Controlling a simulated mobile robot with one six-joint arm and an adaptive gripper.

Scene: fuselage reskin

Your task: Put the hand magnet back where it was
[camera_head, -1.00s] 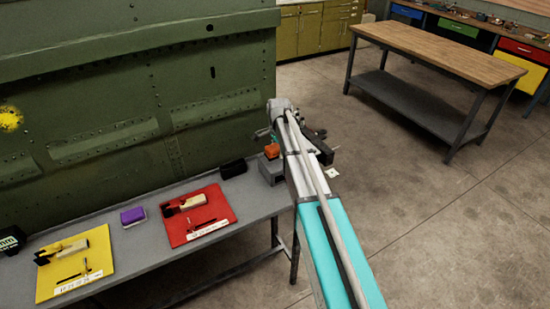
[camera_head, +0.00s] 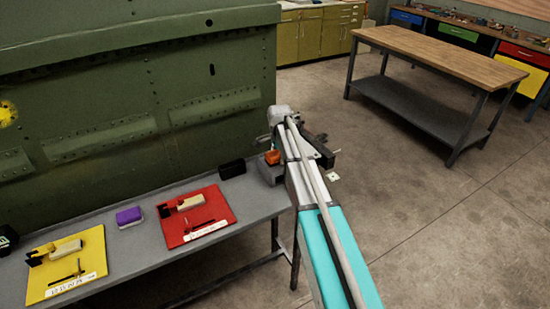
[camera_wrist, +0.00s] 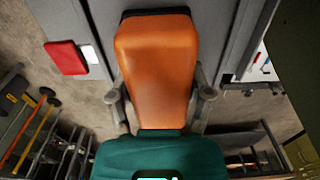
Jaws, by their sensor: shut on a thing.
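The hand magnet appears as an orange tapered block with a dark far end (camera_wrist: 155,65) in the wrist view. My gripper (camera_wrist: 160,98) is shut on it, one finger on each side. In the head view the orange piece (camera_head: 272,157) shows just left of my arm's end, at or just above a grey block (camera_head: 268,174) at the bench's right end. I cannot tell whether they touch. My arm hides part of that spot, and the gripper fingers are not clear in the head view.
The grey bench (camera_head: 135,252) runs along the green fuselage panel (camera_head: 120,100). It holds a black block (camera_head: 232,169), a red tray (camera_head: 215,217) with tools, a purple block (camera_head: 129,217) and a yellow tray (camera_head: 80,283). A wooden-topped table (camera_head: 440,52) stands beyond open floor.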

